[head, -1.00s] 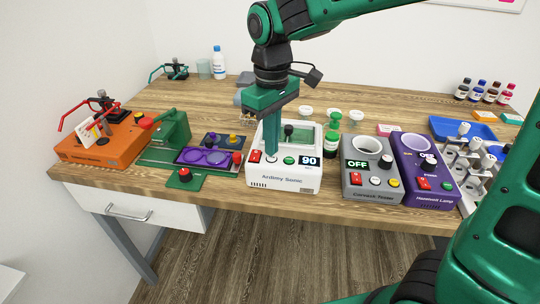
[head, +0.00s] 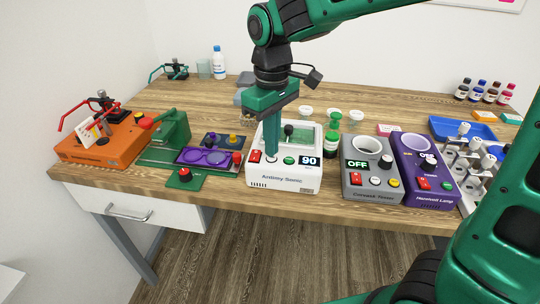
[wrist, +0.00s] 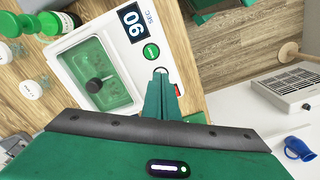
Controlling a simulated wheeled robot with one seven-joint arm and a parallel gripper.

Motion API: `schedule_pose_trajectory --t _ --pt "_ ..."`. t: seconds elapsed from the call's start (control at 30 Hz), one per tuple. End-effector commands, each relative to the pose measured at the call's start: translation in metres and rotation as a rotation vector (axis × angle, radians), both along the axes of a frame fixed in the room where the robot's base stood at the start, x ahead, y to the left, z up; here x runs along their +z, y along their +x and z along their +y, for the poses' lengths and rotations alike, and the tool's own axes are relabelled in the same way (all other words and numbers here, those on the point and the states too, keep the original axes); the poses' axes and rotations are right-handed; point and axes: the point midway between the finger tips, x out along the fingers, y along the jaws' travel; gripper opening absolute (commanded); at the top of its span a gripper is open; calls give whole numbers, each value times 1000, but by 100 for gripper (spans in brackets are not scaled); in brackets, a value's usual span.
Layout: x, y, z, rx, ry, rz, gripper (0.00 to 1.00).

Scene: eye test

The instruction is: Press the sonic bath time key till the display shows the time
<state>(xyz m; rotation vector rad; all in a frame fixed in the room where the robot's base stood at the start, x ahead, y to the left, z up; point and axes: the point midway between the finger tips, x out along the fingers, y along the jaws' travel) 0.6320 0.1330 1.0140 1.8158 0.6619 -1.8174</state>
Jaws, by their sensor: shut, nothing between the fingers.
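The white sonic bath (head: 285,183) stands near the table's front edge. Its display (head: 308,161) reads 90, and the wrist view shows the display (wrist: 132,23) with 90 and SEC. A green key (head: 289,160) sits left of the display, and a red switch (head: 255,156) is at the panel's left end. A pale round key (wrist: 160,71) shows partly at my fingertips between them. My gripper (head: 272,157) is shut and empty, pointing down at this key. It also shows in the wrist view (wrist: 161,79). Whether the tips touch the key or hover just above it, I cannot tell.
A grey device (head: 372,193) with an OFF display and a purple one (head: 433,192) stand to the right. A purple plate (head: 205,157) and an orange machine (head: 90,150) are to the left. Small jars stand behind the bath. The table's front edge is close.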

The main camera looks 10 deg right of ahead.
Motion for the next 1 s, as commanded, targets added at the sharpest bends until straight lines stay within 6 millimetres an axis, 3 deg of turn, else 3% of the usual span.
schedule_pose_trajectory --t 1.0 --pt "-8 0 0 0 1 -1 0"
